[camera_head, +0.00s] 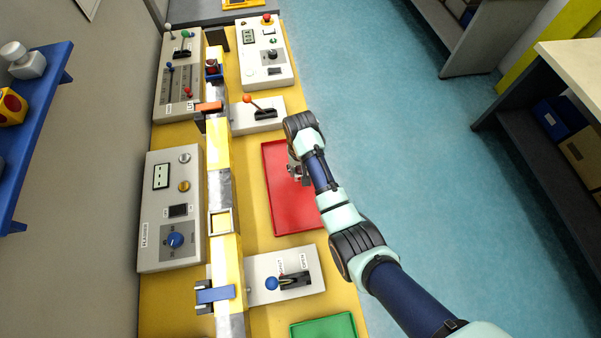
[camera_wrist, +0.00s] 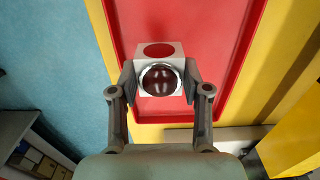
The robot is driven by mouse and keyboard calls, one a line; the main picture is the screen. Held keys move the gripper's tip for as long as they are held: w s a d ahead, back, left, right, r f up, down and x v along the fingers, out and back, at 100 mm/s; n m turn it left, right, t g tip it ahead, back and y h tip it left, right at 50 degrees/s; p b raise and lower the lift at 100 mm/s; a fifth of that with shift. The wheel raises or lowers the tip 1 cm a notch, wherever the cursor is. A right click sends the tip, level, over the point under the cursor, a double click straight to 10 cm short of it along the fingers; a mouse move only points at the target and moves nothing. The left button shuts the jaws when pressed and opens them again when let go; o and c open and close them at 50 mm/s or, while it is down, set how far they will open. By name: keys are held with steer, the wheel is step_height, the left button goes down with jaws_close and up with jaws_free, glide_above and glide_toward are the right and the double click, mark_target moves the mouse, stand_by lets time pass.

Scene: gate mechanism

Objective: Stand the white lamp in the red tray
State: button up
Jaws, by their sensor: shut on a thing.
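The white lamp (camera_wrist: 158,50) is a white block with a dark red lens in a metal ring and a red disc on another face. In the wrist view my gripper (camera_wrist: 158,84) is shut on it, one finger on each side. The lens faces the wrist camera. The red tray (camera_head: 285,212) lies on the yellow table, and its red floor and rim also show behind the lamp in the wrist view (camera_wrist: 205,20). In the head view my gripper (camera_head: 297,172) is over the tray's upper part, and my arm mostly hides the lamp. I cannot tell whether the lamp touches the tray.
A lever box with an orange knob (camera_head: 257,112) stands beyond the tray; one with a blue knob (camera_head: 285,277) stands nearer. A yellow gate rail (camera_head: 219,180) runs along the tray's left. A green tray (camera_head: 323,327) lies at the near edge. Most of the red tray's floor is clear.

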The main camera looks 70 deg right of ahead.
mark_target(301, 174)
step_height(301, 174, down, 3)
steer(key=shift+f+b, duration=0.2)
steer(key=shift+b, duration=0.1)
steer(key=shift+f, duration=0.15)
steer(key=o, duration=1.3)
steer(key=shift+c, duration=0.2)
step_height(301, 174, up, 12)
steer(key=p, duration=0.2)
steer(key=shift+r+p, duration=0.2)
steer(key=shift+p, duration=0.2)
